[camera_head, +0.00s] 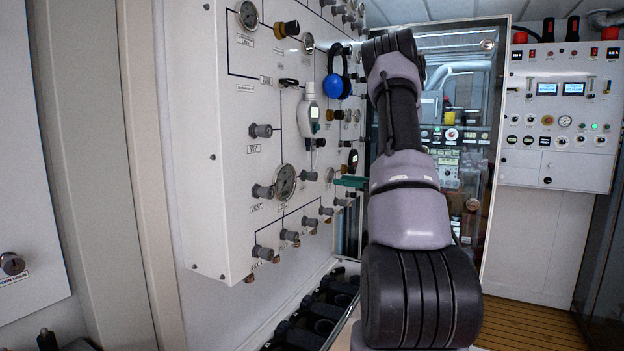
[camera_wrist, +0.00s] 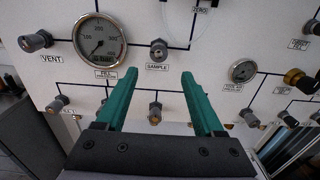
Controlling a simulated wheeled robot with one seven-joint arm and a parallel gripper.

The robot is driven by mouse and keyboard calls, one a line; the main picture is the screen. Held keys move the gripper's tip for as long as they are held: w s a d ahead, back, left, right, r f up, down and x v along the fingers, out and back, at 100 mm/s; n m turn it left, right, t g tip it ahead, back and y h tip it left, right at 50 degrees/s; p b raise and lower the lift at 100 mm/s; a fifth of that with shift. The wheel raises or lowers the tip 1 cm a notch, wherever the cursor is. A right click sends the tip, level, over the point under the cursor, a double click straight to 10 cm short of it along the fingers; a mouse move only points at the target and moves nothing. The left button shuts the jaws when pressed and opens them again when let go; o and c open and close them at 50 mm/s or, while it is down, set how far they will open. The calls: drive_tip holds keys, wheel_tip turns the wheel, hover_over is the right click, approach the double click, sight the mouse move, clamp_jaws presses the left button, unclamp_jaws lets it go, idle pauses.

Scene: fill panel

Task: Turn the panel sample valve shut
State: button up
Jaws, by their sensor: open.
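The panel sample valve is a small grey knob (camera_wrist: 158,48) with a SAMPLE label under it, in the upper middle of the wrist view. It also shows in the head view as a small grey knob (camera_head: 309,176) right of a round gauge. My gripper (camera_wrist: 160,75) has two teal fingers, spread apart with nothing between them. The fingertips point toward the panel, just below the sample valve in the wrist view, one to each side of it. In the head view, my gripper (camera_head: 350,182) is right of the knob, and its fingers are partly hidden.
A large gauge (camera_wrist: 98,40) and the VENT knob (camera_wrist: 35,41) are left of the valve. A smaller gauge (camera_wrist: 242,71) is to its right. A row of knobs (camera_wrist: 155,113) runs below. A white handheld device (camera_head: 309,117) and blue ear defenders (camera_head: 334,86) hang higher on the panel.

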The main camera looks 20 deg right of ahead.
sight(316, 177)
drive_tip(key=x, duration=1)
drive_tip(key=shift+a, duration=0.15)
clamp_jaws()
